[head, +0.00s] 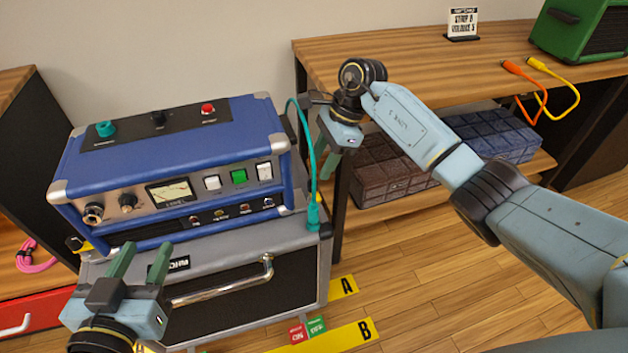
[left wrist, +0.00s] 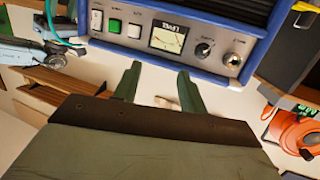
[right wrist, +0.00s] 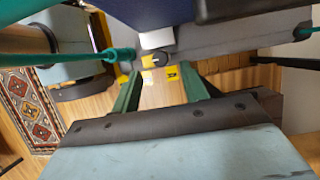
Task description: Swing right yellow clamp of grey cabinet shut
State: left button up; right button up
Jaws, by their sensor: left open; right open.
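The grey cabinet (head: 225,248) stands on the floor with a blue amplifier (head: 175,135) on top. A yellow piece shows at the cabinet's left edge (head: 82,245), beside the amplifier. My right gripper (head: 328,150) is open and empty, right of the amplifier. My left gripper (head: 140,262) is open and empty, before the cabinet's left front.
Yellow floor strips A (head: 342,288) and B (head: 325,338) lie beside the cabinet.

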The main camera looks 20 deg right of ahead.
aim_at(312, 182)
jog(key=b+x, duration=0.1)
jog(key=x, duration=0.4)
jog(key=shift+b, duration=0.3)
pick_arm(q)
notch_tip(312, 182, up, 8)
jog(key=d+t+h, duration=0.1)
jog(key=t+h, duration=0.1)
jog(key=t, duration=0.3)
jog(key=shift+s+d, duration=0.2)
jog(key=shift+s, duration=0.05)
pick_arm(e)
jog(key=shift+f, duration=0.25)
